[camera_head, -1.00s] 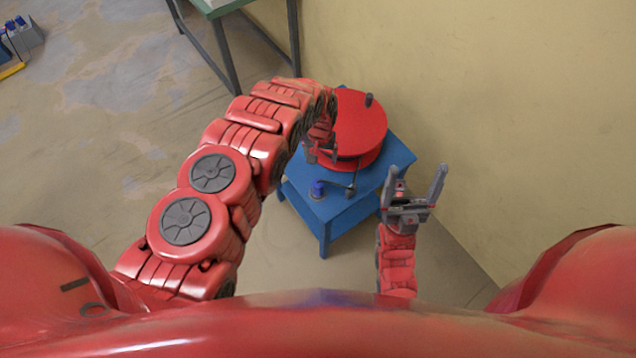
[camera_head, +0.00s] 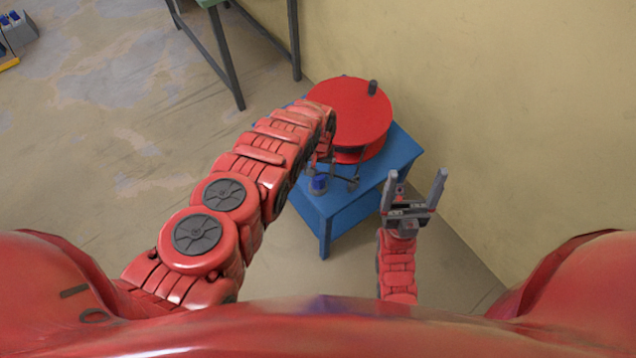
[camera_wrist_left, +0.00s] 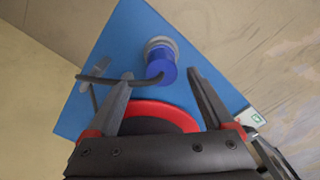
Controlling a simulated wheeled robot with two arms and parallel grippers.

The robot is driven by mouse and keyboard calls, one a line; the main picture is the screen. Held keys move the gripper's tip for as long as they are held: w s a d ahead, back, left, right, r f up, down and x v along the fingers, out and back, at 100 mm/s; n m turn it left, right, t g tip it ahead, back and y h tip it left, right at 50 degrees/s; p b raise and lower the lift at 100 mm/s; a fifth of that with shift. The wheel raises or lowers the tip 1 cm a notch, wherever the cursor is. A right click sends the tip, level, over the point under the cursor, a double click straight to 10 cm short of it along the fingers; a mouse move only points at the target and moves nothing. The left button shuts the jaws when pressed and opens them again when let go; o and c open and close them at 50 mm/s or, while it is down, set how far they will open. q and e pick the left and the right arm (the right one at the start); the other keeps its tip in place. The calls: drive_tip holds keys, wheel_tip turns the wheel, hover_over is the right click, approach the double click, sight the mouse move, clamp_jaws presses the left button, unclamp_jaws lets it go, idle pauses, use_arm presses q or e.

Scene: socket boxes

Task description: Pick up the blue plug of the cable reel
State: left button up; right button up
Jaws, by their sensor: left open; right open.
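The blue plug (camera_head: 318,183) stands on the blue table near its front left corner. It also shows in the left wrist view (camera_wrist_left: 161,66), with a grey ring at one end and a dark cable running off to the left. The red cable reel (camera_head: 350,110) sits on the same table behind the plug. My left gripper (camera_head: 336,182) is open just over the plug; in the left wrist view its fingers (camera_wrist_left: 160,75) point at either side of the plug, without visible contact. My right gripper (camera_head: 415,178) is open and empty, pointing up, to the right of the table.
The blue table (camera_head: 345,215) stands near the yellow wall (camera_head: 520,110). A green-topped table with dark legs (camera_head: 225,60) is at the back. Grey boxes with blue parts (camera_head: 17,32) lie at the far left. The floor on the left is clear.

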sight(318, 175)
use_arm(q)
wheel_tip(318, 175, down, 4)
drive_tip(key=b, duration=0.3)
drive_tip(key=shift+w+a+f, duration=0.1)
drive_tip(key=shift+a+f, duration=0.05)
drive_tip(key=shift+c, duration=0.3)
drive_tip(key=shift+r, duration=0.2)
drive_tip(key=shift+c, duration=1.2)
clamp_jaws()
